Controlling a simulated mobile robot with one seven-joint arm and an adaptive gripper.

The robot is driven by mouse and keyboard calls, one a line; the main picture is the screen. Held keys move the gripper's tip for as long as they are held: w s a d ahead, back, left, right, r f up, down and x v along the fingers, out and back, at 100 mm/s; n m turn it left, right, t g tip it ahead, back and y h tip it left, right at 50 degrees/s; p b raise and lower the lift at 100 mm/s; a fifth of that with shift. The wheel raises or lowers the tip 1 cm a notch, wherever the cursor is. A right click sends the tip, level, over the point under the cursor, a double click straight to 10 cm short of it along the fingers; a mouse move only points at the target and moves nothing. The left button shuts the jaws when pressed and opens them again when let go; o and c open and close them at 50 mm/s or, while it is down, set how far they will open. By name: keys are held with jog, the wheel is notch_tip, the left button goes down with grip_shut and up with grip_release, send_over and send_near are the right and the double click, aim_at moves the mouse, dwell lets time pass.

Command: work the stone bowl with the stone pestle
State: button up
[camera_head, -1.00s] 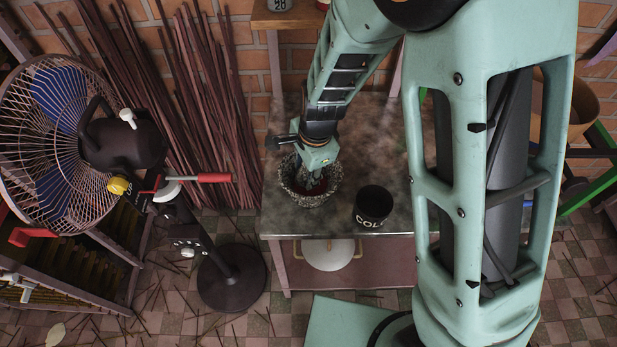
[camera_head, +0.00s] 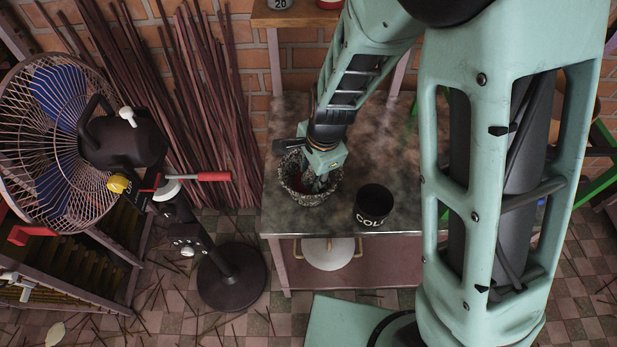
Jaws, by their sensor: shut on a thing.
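The speckled grey stone bowl (camera_head: 304,198) stands on the metal-topped table, toward its left front, with something dark red inside. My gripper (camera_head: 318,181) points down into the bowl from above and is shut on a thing. The stone pestle is mostly hidden by my gripper and the bowl's wall, so I cannot tell where its tip touches. My wrist covers the back of the bowl's rim.
A black cup (camera_head: 373,206) with white letters stands right of the bowl on the table (camera_head: 290,226). A white round-lidded pot (camera_head: 328,253) sits on the lower shelf. A pedestal fan (camera_head: 120,150) stands at left, before bundled sticks (camera_head: 205,110) against the brick wall.

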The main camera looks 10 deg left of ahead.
jog(key=shift+d, duration=0.15)
jog(key=r+p, duration=0.6)
jog(key=r, duration=0.1)
jog(key=w+a+r+p, duration=0.1)
jog(key=r+p, duration=0.2)
jog(key=shift+r+p, duration=0.2)
jog(key=shift+p, duration=0.15)
jog(key=shift+f, duration=0.1)
